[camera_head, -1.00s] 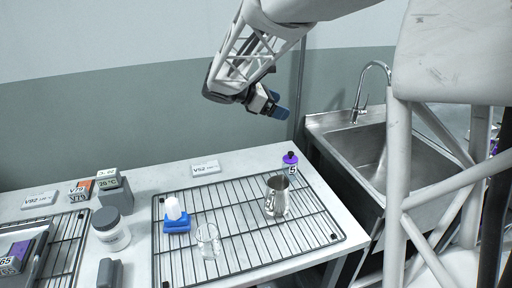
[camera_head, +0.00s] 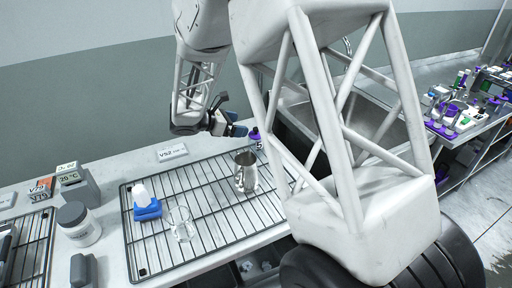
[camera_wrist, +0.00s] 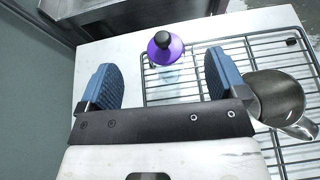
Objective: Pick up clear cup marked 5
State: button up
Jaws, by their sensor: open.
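A small container marked 5 (camera_head: 257,145), with a purple top and black knob, stands at the back right of the wire rack, partly hidden by my arm in the head view. In the wrist view its purple top (camera_wrist: 165,50) shows between and beyond my blue fingertips, with a clear body below it. My gripper (camera_head: 237,124) is open and empty, a little above and behind it in the head view, apart from it. A clear glass beaker (camera_head: 181,224) stands at the front left of the rack; I see no number on it.
A steel pitcher (camera_head: 245,172) stands on the wire rack (camera_head: 212,238), close right of my right finger in the wrist view. A blue stand with a white piece (camera_head: 147,208) is at the rack's left. A label block (camera_head: 172,152) lies behind. The sink is at right.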

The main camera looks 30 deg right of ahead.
aim_at(254, 134)
notch_tip(254, 134, down, 4)
jog(key=shift+r, duration=0.1)
jog(key=shift+x, duration=1.3)
jog(key=shift+x, duration=2.6)
jog(key=shift+s, duration=0.1)
jog(key=shift+r, duration=0.1)
jog(key=c, duration=1.4)
